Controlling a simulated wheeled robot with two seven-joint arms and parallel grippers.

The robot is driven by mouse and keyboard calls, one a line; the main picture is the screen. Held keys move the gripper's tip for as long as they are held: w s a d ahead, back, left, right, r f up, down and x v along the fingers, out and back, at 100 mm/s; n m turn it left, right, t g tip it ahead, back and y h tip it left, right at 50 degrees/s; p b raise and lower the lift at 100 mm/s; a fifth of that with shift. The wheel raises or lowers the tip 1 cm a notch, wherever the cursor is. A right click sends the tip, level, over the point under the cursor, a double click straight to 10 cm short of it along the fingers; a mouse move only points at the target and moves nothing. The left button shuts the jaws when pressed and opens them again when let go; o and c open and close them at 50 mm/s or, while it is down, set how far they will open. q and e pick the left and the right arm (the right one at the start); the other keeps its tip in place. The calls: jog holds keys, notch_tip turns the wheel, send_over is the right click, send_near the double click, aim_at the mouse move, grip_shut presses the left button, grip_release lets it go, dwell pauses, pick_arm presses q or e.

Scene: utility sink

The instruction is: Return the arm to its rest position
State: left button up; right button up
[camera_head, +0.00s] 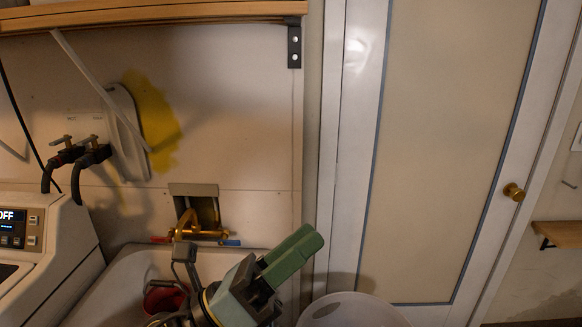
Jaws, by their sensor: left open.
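My left gripper (308,240) is at the bottom centre, in front of the sink's right side. Its two green fingers point up and to the right. From this angle the fingers overlap closely, and the gap between them is hard to see. The gripper is open, and I see nothing held at its tips. The arm behind it is mostly cut off by the bottom edge. My right gripper is not in view.
The utility sink (118,283) has a brass faucet (190,228) on the wall above. A red container (165,300) is partly visible inside it. A washing machine (48,255) stands left. A white basket (352,310) is low right of my gripper, before a closed door (440,150).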

pick_arm(q)
jog(key=w+a+f+n+t+y, duration=0.35)
jog(key=a+f+n+y, duration=0.5)
jog(key=n, duration=0.65)
jog(key=w+a+f+n+t+y, duration=0.2)
jog(key=a+f+n+t+y, duration=0.35)
jog(key=a+n+y, duration=0.6)
jog(key=s+a+f+n+g+y, duration=0.1)
jog(key=s+f+n+g+y, duration=0.1)
jog(key=s+f+n+g, duration=0.4)
jog(key=s+a+f+n+g+y, duration=0.1)
jog(key=s+f+n+g, duration=0.1)
jog(key=f+n, duration=0.35)
jog(key=s+f+n+g, duration=0.3)
jog(key=s+f+g, duration=0.5)
jog(key=s+f, duration=0.4)
jog(key=s+f+b, duration=0.2)
jog(key=s+f, duration=0.1)
jog(key=f, duration=2)
jog(key=s+a+f+g, duration=0.1)
jog(key=s+a+f, duration=0.1)
jog(key=s+f, duration=0.6)
jog(key=s+a+f+m+g, duration=0.1)
jog(key=s+f, duration=0.7)
jog(key=shift+s+a+f+h+b, duration=0.25)
jog(key=shift+a+f+h+b, duration=0.05)
jog(key=shift+a+f+b, duration=0.05)
